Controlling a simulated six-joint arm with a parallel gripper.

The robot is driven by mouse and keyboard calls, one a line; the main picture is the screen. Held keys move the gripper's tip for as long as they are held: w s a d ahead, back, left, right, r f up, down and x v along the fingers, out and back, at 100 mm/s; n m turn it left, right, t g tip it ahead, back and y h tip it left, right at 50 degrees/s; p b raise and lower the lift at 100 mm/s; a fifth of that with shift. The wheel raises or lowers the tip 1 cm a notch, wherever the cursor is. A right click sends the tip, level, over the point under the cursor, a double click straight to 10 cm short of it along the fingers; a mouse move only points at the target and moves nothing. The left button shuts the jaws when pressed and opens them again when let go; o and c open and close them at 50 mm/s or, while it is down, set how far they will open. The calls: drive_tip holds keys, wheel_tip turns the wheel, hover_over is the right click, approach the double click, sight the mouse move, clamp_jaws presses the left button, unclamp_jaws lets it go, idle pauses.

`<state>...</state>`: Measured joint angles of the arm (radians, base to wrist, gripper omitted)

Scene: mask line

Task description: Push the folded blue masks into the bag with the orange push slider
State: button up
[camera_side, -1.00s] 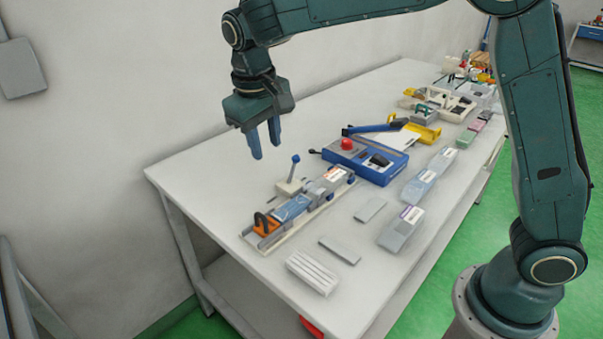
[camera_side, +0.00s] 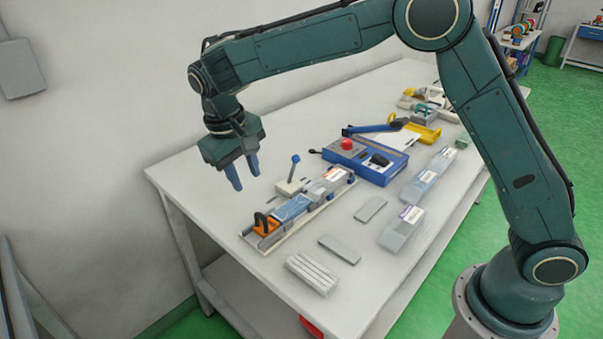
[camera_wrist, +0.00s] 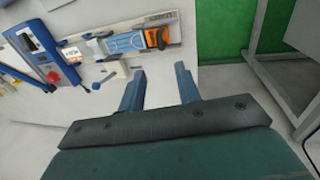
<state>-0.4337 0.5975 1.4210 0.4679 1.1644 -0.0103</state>
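The orange push slider (camera_side: 265,224) with a dark handle sits at the near left end of a long narrow track. The folded blue masks (camera_side: 292,208) lie in the track just beyond it. The bag (camera_side: 331,180), pale with a printed label, is at the track's far end. My gripper (camera_side: 238,178) is open and empty in the air, above and behind the slider and masks. In the wrist view the slider (camera_wrist: 155,38) and the masks (camera_wrist: 125,42) show ahead of my spread fingers (camera_wrist: 160,82).
A lever with a blue knob (camera_side: 295,159) stands beside the track. A blue machine with a red button (camera_side: 347,144) is farther along. Grey flat plates (camera_side: 340,248), a white ribbed block (camera_side: 312,272) and labelled packs (camera_side: 403,228) lie in front. The table's left corner is clear.

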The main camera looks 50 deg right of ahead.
sight(259, 214)
drive_tip(key=f, duration=0.3)
drive_tip(key=d+f, duration=0.1)
drive_tip(key=f, duration=0.3)
drive_tip(key=d+f, duration=0.1)
drive_tip(key=f, duration=0.3)
drive_tip(key=shift+d+f, duration=0.1)
drive_tip(key=shift+f, duration=0.1)
drive_tip(key=shift+c, duration=0.4)
clamp_jaws()
